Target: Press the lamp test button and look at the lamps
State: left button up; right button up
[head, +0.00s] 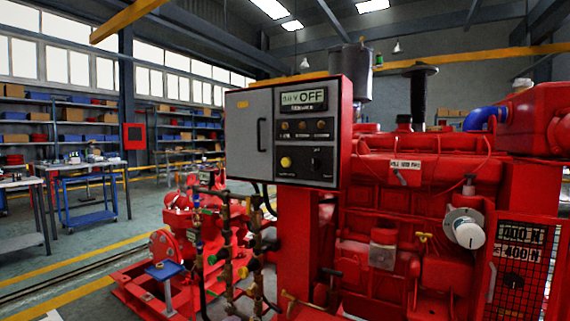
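The control panel (268,102) is a grey-faced box in a red housing at the picture's middle. A black rotary switch (316,161) sits to the right of the button. I cannot tell whether the button is pressed. Neither of my grippers shows in the head view.
The red diesel engine (385,190) stands right of the panel, with a mesh guard (515,275) at far right. Pipes with valves (228,240) and a red pump (178,218) stand below left. A blue trolley (90,200) and shelves are farther left, beyond open floor.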

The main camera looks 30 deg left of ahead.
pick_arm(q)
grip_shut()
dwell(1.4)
